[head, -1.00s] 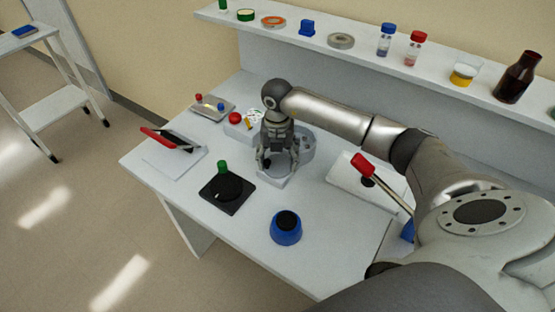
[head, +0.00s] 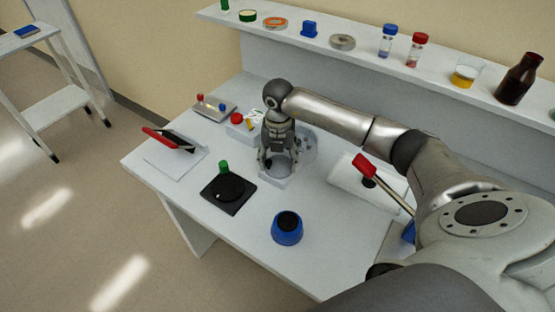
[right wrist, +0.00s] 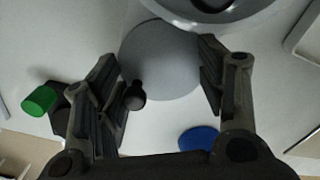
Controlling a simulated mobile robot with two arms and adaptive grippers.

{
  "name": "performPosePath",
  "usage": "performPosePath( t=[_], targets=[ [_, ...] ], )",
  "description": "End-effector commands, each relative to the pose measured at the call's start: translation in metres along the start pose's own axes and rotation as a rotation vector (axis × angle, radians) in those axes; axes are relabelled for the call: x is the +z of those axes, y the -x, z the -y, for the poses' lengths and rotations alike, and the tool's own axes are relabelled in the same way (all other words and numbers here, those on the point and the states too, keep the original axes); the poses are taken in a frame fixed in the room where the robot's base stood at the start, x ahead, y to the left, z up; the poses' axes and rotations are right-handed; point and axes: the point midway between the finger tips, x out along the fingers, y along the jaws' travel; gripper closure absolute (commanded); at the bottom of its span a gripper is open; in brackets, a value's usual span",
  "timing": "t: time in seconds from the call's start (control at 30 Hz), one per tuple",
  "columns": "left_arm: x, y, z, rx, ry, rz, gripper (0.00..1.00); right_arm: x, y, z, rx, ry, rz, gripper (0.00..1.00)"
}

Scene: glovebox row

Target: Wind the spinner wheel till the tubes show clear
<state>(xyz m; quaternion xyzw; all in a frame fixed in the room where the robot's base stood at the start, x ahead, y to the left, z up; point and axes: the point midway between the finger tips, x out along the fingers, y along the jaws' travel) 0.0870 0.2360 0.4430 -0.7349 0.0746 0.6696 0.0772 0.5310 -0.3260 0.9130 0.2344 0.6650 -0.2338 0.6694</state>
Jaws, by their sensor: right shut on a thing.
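The spinner wheel (right wrist: 165,62) is a round grey disc with a small black knob (right wrist: 134,96) near its edge. A pale round housing (head: 309,148) stands just behind. I cannot make out any tubes in the spinner. My left gripper is not in view.
A blue round pot (head: 287,228) is in front. A shelf (head: 350,55) with vials and bottles runs behind.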

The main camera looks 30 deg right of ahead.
Motion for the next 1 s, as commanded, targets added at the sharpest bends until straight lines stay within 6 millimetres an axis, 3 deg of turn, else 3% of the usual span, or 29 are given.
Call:
performPosePath(
  t=[0.03, 0.37, 1.0],
  targets=[
    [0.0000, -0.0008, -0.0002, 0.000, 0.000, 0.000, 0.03, -0.0037, -0.0071, 0.0040, -0.015, -0.008, -0.012, 0.60],
    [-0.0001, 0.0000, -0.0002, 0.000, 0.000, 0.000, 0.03, -0.0041, -0.0073, 0.0043, -0.017, -0.173, -0.012, 0.60],
    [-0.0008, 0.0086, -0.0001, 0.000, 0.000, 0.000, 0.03, -0.0048, -0.0069, 0.0039, -0.021, -0.760, -0.009, 0.59]
  ],
)
